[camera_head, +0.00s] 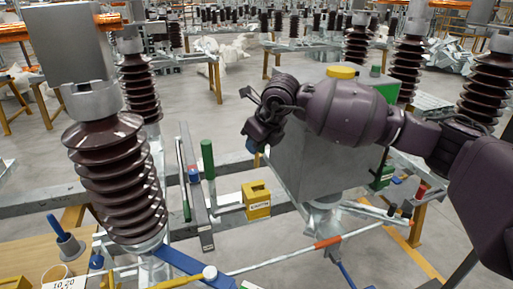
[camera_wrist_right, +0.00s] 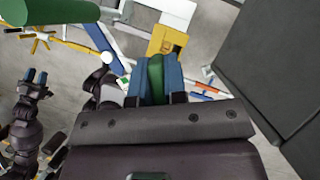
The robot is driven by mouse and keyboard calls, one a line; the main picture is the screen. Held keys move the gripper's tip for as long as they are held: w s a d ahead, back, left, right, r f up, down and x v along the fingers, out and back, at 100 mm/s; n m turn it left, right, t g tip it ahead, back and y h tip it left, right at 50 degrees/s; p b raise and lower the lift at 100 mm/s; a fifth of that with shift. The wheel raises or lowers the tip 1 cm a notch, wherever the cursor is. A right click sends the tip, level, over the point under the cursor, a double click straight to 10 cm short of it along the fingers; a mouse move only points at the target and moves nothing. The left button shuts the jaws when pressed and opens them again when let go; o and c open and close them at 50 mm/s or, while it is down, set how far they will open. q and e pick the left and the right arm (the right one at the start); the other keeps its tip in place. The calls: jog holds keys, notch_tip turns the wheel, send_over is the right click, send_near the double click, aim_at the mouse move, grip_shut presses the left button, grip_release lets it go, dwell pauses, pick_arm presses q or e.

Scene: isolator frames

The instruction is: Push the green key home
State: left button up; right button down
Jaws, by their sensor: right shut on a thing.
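My right gripper (camera_head: 251,146) hangs at the end of the dark arm from the right, above and left of the yellow lock block (camera_head: 257,200). In the right wrist view its blue fingers (camera_wrist_right: 155,78) are shut on the green key (camera_wrist_right: 155,72), which sits between them. The yellow block (camera_wrist_right: 167,42) shows just beyond the fingertips there; I cannot tell whether the key touches it.
A big grey box (camera_head: 318,150) stands close beside my right gripper. A green upright handle (camera_head: 207,158) stands left of the yellow block. A brown ribbed insulator (camera_head: 115,180) fills the left. Metal rails and rods cross below. A yellow cap (camera_head: 342,72) lies behind my arm.

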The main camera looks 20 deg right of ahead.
aim_at(256, 166)
jog(key=m, duration=0.1)
jog(key=m+h, duration=0.1)
jog(key=m, duration=0.2)
jog(key=shift+w+r+t+h, duration=0.2)
jog(key=shift+w+t+h, duration=0.1)
jog(key=shift+h, duration=0.1)
jog(key=shift+f+m+h, duration=0.1)
jog(key=shift+m+h, duration=0.2)
jog(key=shift+m, duration=0.5)
notch_tip(256, 166, down, 6)
jog(key=shift+r+b, duration=0.2)
jog(key=shift+b, duration=0.65)
jog(key=shift+f, duration=0.25)
pick_arm(q)
notch_tip(256, 166, down, 2)
jog(key=shift+s+f, duration=0.1)
jog(key=shift+f+b, duration=0.25)
jog(key=shift+b, duration=0.05)
jog(key=shift+s+f, duration=0.15)
jog(key=shift+s, duration=0.15)
jog(key=shift+w+f+b, duration=0.2)
jog(key=shift+f+b, duration=0.35)
jog(key=shift+b, duration=0.05)
pick_arm(e)
jog(key=shift+f, duration=0.95)
